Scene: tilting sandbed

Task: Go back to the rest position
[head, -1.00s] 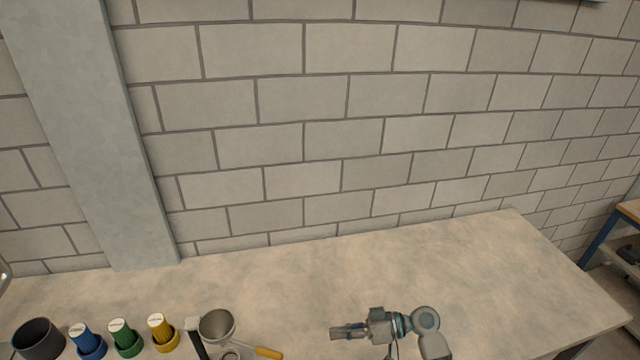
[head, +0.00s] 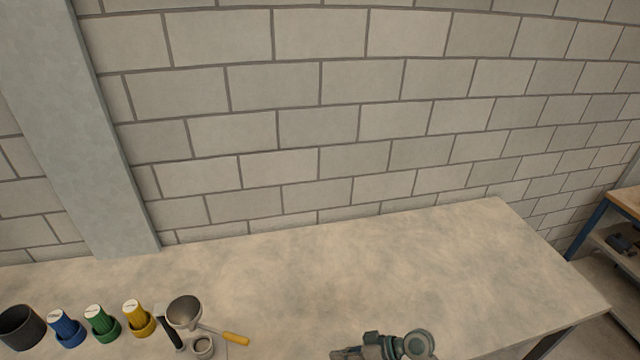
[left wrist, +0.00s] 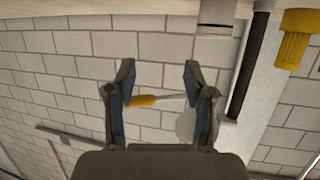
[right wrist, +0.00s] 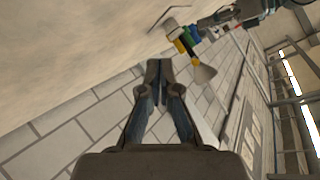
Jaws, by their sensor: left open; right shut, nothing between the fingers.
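My right gripper (head: 340,354) shows at the bottom edge of the head view, over the front of the table (head: 400,265), its lower part cut off by the frame. In the right wrist view (right wrist: 158,68) its two fingers are together with nothing between them. My left gripper (left wrist: 158,72) is out of the head view. The left wrist view shows its two fingers spread apart. A yellow-handled tool (left wrist: 144,100) appears behind the gap between them, and I see nothing gripped.
At the table's left stand a dark cup (head: 22,328), blue (head: 66,329), green (head: 101,324) and yellow (head: 138,319) knobbed pieces, and a metal funnel (head: 185,311). A yellow handle (head: 236,338) lies beside them. The table's middle and right are clear. A brick wall (head: 300,130) stands behind.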

